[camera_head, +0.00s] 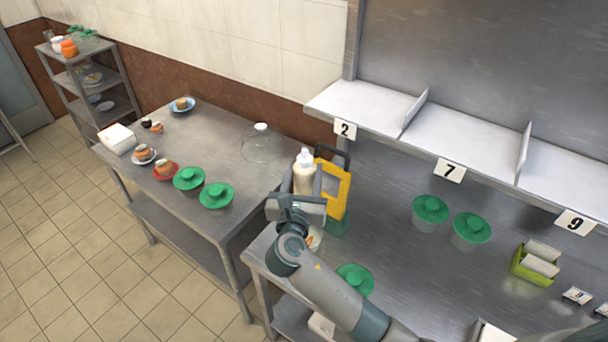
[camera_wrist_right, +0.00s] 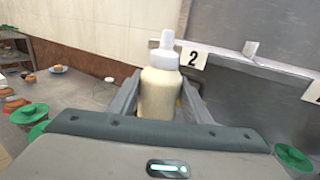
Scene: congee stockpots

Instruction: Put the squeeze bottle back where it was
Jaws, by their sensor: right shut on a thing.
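The squeeze bottle (camera_head: 303,173) is cream coloured with a white nozzle cap and stands upright in my right gripper (camera_head: 304,185). In the right wrist view the bottle (camera_wrist_right: 160,92) sits between the two fingers of the right gripper (camera_wrist_right: 158,100), which is shut on it. The bottle's lower part is hidden by the gripper in both views. In the head view it shows in front of a yellow grater-like object (camera_head: 334,188) with a dark handle. Whether its base touches anything cannot be seen. My left gripper is not in view.
A shelf (camera_head: 369,105) with labels 2, 7 and 9 overhangs the right counter. Green-lidded pots (camera_head: 430,209) and a green box (camera_head: 535,262) stand below it. A glass dome (camera_head: 261,146) and several small dishes are on the left table (camera_head: 215,140).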

